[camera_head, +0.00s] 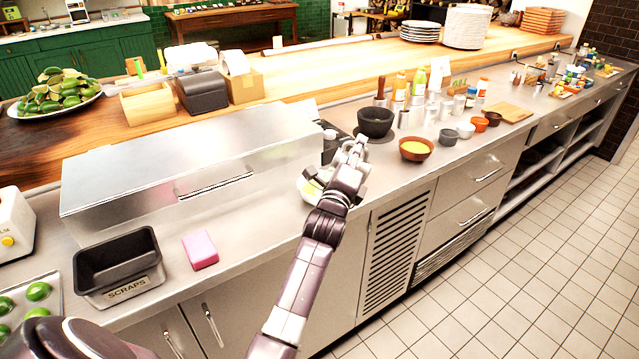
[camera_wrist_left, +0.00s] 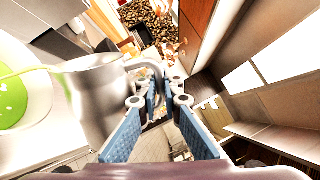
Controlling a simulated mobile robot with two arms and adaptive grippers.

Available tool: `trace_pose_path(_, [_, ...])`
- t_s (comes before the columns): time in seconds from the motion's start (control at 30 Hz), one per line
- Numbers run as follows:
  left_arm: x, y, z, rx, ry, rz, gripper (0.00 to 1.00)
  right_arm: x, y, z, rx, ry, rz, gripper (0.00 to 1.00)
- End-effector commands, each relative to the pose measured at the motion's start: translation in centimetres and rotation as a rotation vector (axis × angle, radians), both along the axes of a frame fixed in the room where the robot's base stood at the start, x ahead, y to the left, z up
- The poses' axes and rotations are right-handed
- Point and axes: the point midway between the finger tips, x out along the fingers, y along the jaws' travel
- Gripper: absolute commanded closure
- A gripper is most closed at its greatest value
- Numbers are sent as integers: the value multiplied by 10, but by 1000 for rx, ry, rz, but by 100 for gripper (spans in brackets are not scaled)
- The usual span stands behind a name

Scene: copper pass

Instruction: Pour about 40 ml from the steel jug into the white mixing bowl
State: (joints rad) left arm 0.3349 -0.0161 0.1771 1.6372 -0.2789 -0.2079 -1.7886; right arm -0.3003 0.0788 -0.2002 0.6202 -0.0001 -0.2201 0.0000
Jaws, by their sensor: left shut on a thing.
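My left gripper (camera_head: 352,152) is over the counter near the front edge. In the left wrist view its fingers (camera_wrist_left: 160,95) are shut on the handle of the steel jug (camera_wrist_left: 100,98). In the head view the jug is mostly hidden behind my gripper and arm. The white mixing bowl (camera_head: 306,187) stands on the counter just left of my wrist, partly covered by it, with yellow-green content. Green liquid in the bowl (camera_wrist_left: 12,98) also shows at the left wrist view's edge. A thin pale green streak, seemingly liquid, runs between the jug's lip and the bowl side. My right gripper is not in view.
A dark stone mortar (camera_head: 375,122) and a brown bowl of yellow content (camera_head: 416,149) stand close right of my gripper. A large steel box (camera_head: 190,165) is at the left, with a pink sponge (camera_head: 200,249) and a black scraps bin (camera_head: 118,265) before it.

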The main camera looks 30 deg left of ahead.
Motion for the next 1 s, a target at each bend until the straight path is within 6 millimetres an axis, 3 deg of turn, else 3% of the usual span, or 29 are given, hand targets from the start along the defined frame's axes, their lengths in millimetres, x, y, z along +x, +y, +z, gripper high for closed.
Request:
trace_pose_path(0.1, [1, -2, 6, 28, 4, -1, 100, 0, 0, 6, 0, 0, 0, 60])
trace_pose_path(0.27, [6, -21, 16, 293, 80, -2, 100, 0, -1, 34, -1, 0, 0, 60])
trace_pose_path(0.5, [7, -25, 12, 415, 117, 0, 100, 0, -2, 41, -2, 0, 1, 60])
trace_pose_path(0.7, [9, -31, -4, 537, 154, 0, 100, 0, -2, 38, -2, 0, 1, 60])
trace_pose_path(1.0, [9, -32, -5, 549, 158, 1, 100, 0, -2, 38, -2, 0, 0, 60])
